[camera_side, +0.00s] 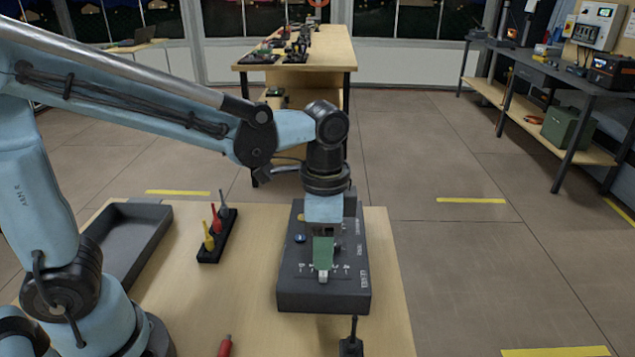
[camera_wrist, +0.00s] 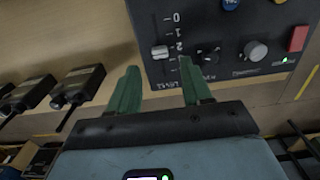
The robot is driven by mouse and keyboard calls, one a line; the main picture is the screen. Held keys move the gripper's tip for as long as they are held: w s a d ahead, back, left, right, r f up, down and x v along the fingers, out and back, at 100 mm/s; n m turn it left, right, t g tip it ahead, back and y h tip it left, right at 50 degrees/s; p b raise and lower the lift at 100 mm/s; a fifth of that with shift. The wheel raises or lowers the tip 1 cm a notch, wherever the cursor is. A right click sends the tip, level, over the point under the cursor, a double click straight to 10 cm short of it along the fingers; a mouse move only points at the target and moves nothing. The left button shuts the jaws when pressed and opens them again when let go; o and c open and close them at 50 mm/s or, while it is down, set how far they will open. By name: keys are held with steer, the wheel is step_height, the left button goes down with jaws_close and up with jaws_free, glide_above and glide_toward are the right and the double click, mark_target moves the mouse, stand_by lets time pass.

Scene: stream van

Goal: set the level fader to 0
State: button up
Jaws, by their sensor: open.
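The dark control box (camera_side: 295,290) lies on the wooden table under my gripper (camera_side: 323,262). Its level fader has a pale cap (camera_wrist: 159,52), which also shows in the side view (camera_side: 323,277) just beyond the fingertips. In the wrist view, the numbered scale (camera_wrist: 178,31) runs beside the slot with 0 at the far end. The cap sits a little past the 2 mark, away from 0. My gripper's green fingers (camera_wrist: 160,84) are open and spread to either side of the fader's line, with nothing between them. Whether they touch the box cannot be told.
The box also carries a silver knob (camera_wrist: 256,50), a darker knob (camera_wrist: 210,55), a red button (camera_wrist: 298,38) and a blue button (camera_side: 299,239). A grey tray (camera_side: 150,216) and a black rack (camera_side: 215,246) of coloured tools stand left. A black handset (camera_side: 351,346) lies in front.

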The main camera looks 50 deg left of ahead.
mark_target(323, 275)
steer(key=shift+f, duration=2.55)
steer(key=shift+c, duration=0.3)
jaws_close()
